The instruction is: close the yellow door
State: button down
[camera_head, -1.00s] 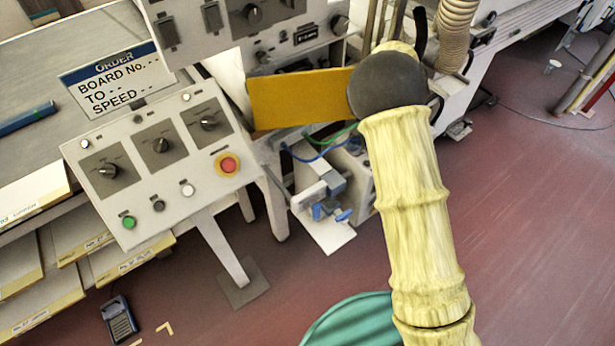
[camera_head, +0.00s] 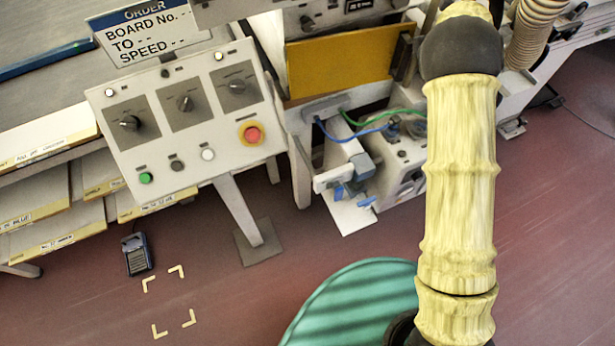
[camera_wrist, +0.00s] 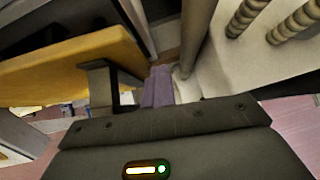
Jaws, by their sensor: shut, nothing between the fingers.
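The yellow door (camera_head: 340,62) is a flat panel on the machine, above the blue and green cables in the head view. A dark handle (camera_head: 402,55) sits near its right end. In the wrist view the door (camera_wrist: 70,68) fills the upper left, with a dark gap behind its top edge. The door looks open; how far I cannot tell. The handle's dark bracket (camera_wrist: 100,85) sticks out towards my gripper (camera_wrist: 158,85). My gripper's purplish fingers are together and empty, just right of the handle; contact is unclear. In the head view my arm hides the gripper.
A control panel (camera_head: 190,120) with knobs and a red button (camera_head: 252,134) stands left of the door. A ribbed hose (camera_head: 533,30) hangs at right. A device with blue clamps (camera_head: 350,180) sits below the door. Red floor is clear at right.

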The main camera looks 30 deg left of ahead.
jog(key=s+d+f+b+v, duration=0.15)
jog(key=b+v, duration=0.25)
jog(key=v, duration=0.9)
jog(key=s+a+f+m+t+y+b, duration=0.25)
jog(key=s+f+m+y, duration=0.35)
jog(key=s+f+m, duration=0.5)
jog(key=s+d+m+t+h, duration=0.1)
jog(key=d+m+t+h, duration=0.1)
jog(key=d+m+t, duration=0.4)
jog(key=m, duration=0.3)
jog(key=shift+s+m+h, duration=0.2)
jog(key=shift+m+h, duration=0.1)
jog(key=shift+m, duration=0.1)
